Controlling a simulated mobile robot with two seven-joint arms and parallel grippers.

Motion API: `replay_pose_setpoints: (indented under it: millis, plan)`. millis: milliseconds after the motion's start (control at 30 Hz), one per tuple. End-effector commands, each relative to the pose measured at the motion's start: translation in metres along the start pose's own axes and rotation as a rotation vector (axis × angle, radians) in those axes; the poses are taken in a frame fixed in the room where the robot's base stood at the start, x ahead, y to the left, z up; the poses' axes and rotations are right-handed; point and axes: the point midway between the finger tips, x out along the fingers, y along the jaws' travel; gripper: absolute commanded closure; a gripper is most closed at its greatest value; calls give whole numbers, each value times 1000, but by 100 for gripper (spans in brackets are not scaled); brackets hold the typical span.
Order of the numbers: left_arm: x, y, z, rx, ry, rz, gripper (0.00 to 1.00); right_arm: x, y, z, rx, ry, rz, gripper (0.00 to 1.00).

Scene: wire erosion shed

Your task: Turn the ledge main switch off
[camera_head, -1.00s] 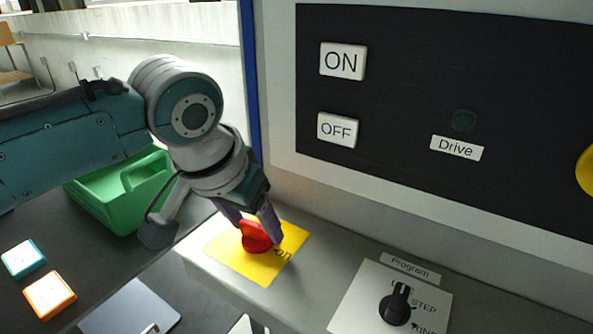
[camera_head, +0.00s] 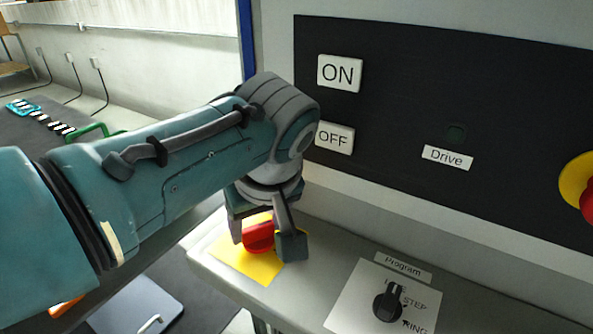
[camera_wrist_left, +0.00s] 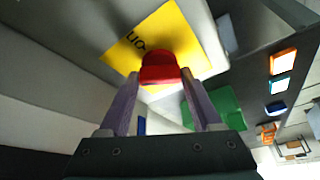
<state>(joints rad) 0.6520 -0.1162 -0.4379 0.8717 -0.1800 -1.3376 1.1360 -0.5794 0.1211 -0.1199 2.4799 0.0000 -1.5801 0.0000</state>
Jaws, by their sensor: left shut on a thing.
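The ledge main switch is a red knob (camera_head: 258,238) on a yellow plate (camera_head: 250,272), set on the grey ledge. My left gripper (camera_head: 264,246) reaches down onto it from above, with a finger on either side, and is shut on the knob. In the left wrist view the red knob (camera_wrist_left: 160,70) sits between the fingertips, against the yellow plate (camera_wrist_left: 196,42). Part of the plate's lettering shows there upside down. My forearm and wrist hide part of the plate in the head view. My right gripper is not in view.
A black Program selector (camera_head: 388,303) stands on the ledge to the right. Above are the ON button (camera_head: 340,73), the OFF button (camera_head: 334,138) and the Drive label (camera_head: 447,157). A red and yellow button (camera_head: 577,180) is at the right edge. A green crate (camera_wrist_left: 226,108) is beyond the ledge.

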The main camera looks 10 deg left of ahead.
Motion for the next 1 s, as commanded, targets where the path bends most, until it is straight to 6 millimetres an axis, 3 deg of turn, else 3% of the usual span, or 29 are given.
replay_pose_setpoints:
  millis: [500,1000]
  plan:
    - [4,4,0,-389,1,-158,91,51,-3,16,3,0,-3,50]
    - [1,3,-1,-520,1,-214,91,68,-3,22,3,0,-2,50]
